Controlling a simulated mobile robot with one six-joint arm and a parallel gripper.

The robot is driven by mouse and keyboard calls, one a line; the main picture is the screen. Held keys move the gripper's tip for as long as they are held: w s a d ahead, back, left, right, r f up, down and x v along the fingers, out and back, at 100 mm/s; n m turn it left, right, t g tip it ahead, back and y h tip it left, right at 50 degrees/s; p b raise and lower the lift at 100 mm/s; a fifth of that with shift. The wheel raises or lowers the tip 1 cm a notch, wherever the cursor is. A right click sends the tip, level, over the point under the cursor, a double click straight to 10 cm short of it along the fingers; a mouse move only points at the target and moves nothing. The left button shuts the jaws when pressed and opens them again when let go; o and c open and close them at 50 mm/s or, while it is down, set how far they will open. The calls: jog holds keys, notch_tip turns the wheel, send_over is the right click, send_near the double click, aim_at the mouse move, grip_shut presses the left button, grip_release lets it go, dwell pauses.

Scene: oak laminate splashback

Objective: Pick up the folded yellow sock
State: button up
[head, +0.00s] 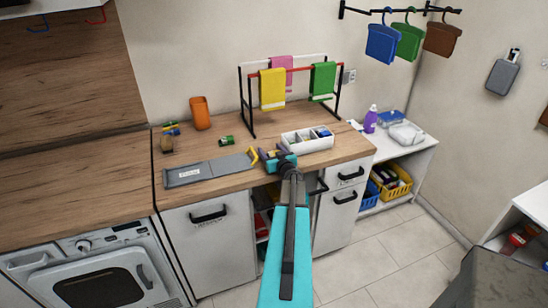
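My gripper (270,156) is over the front of the wooden counter (215,154), at the right end of a flat grey board (208,170). It is small and dark here, so I cannot tell whether its fingers are open or shut. A bent yellow piece (253,155) shows just left of the fingers; I cannot tell whether it is the folded sock or part of the board. Small coloured bundles (171,129) lie at the back left of the counter, some with yellow on them. A green roll (226,140) lies behind the board. No folded yellow sock is clearly recognisable.
A white divided tray (307,146) stands right of my gripper. Behind it is a black rack with a hanging yellow cloth (272,88) and a green cloth (322,80). An orange cup (200,112) stands at the back. The left counter (75,180) is clear.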

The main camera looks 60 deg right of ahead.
jog(key=shift+r, duration=0.1)
jog(key=shift+r, duration=4.9)
jog(key=shift+w, duration=0.1)
